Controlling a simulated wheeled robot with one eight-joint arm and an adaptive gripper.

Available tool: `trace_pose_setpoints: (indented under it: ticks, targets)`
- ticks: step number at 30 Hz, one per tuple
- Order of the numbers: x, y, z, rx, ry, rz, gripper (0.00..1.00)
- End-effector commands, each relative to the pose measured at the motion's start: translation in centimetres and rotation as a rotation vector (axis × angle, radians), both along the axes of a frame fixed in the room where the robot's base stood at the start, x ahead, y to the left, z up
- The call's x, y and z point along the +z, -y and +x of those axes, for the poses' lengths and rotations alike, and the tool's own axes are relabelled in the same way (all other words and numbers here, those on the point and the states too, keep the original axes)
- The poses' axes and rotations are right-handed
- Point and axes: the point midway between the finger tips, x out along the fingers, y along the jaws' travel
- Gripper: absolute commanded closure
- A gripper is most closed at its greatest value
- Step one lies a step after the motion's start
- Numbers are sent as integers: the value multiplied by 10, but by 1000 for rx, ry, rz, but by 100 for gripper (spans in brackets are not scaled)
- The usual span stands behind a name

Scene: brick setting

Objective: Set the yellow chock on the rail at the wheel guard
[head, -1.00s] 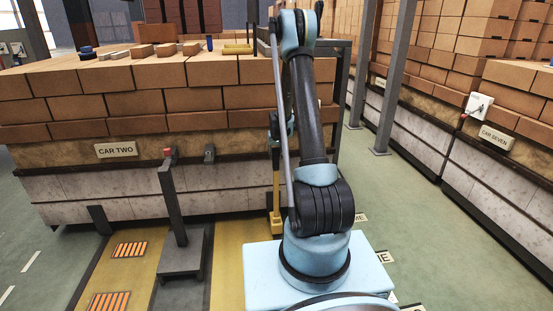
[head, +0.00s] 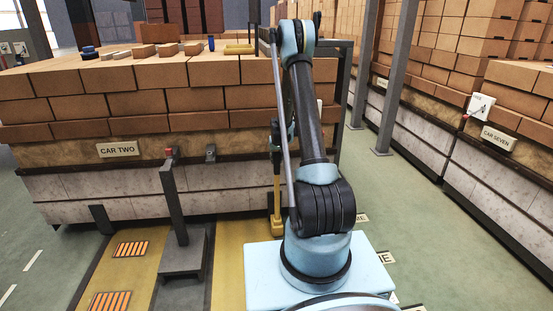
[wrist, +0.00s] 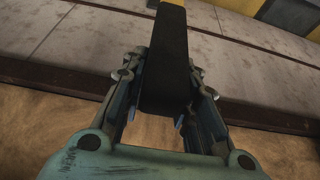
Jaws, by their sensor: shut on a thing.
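The yellow chock (head: 277,222) hangs upright on a long yellow stem in the head view, in front of the car's lower side and just left of my arm. My gripper (head: 276,140) is shut on the top of its stem, partly hidden by my arm links. In the wrist view, my gripper (wrist: 165,85) has both fingers around the dark grip of the chock's handle (wrist: 166,50), with yellow beyond. A dark bracket at the car's lower edge (head: 102,219) may be the wheel guard. I cannot clearly tell the rail, or whether the chock touches the floor.
The brick-laden car marked CAR TWO (head: 119,149) fills the left and middle. A dark post with a red top (head: 175,205) stands on a grey foot left of the chock. Orange-striped grates (head: 130,249) lie in the yellow floor.

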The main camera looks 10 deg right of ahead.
Motion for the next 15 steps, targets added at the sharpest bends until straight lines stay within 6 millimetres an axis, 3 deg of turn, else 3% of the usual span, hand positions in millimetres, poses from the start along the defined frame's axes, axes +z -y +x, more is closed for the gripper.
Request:
trace_pose_setpoints:
  ticks: [10, 11, 13, 15]
  targets:
    - [-3, 0, 0, 0, 1, 0, 100]
    - [-4, 0, 0, -1, 0, 0, 66]
    - [-4, 1, 0, -1, 0, 0, 52]
    - [-4, 1, 0, -1, 0, 0, 52]
